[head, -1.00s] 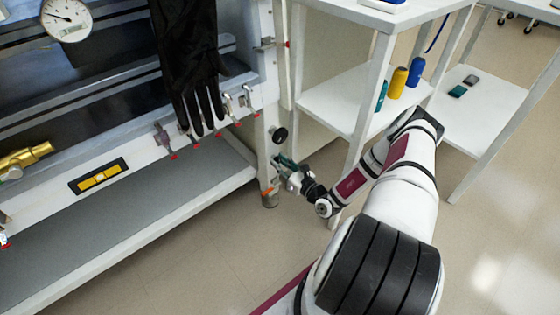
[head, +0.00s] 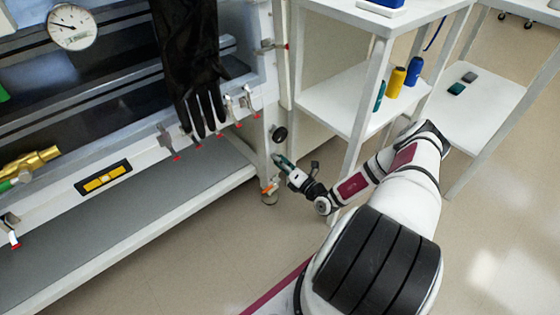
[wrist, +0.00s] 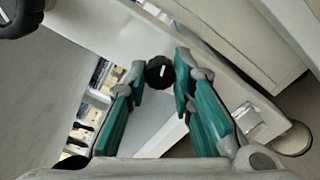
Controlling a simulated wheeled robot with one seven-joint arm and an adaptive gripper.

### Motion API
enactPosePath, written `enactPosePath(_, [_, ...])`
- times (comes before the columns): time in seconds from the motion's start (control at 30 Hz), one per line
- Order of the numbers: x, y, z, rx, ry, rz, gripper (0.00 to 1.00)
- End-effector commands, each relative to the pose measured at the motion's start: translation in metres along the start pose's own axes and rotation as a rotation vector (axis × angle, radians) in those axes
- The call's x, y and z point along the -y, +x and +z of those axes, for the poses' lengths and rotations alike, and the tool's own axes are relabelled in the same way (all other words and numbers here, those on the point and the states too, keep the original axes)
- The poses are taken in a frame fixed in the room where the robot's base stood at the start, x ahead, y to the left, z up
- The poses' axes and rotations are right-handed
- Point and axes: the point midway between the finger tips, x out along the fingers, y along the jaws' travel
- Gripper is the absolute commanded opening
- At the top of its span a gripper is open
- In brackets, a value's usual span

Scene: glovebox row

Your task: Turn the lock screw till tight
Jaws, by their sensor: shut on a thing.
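The lock screw has a small black round knob (wrist: 159,72), seen in the wrist view on a pale frame post (wrist: 215,45). My gripper (wrist: 160,76) has its two teal-padded fingers on either side of this knob, with the tips closed on it. In the head view my gripper (head: 277,160) reaches the post at the lower right corner of the glovebox, just below a larger black handwheel (head: 279,133). The small knob is hidden by the fingers in the head view. How tight the screw is cannot be seen.
The larger handwheel also shows at the wrist view's top left corner (wrist: 18,16). A white shelf unit (head: 325,105) with bottles stands close right of the post. A black glove (head: 190,70) hangs at the glovebox front. Open floor lies below my arm.

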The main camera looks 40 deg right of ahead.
Motion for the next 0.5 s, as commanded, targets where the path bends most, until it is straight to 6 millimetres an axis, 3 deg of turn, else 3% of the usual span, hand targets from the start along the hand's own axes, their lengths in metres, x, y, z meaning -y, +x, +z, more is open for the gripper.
enactPosePath(0.5, [0.0016,-0.0009,-0.0003,0.001,0.489,-0.003,0.00])
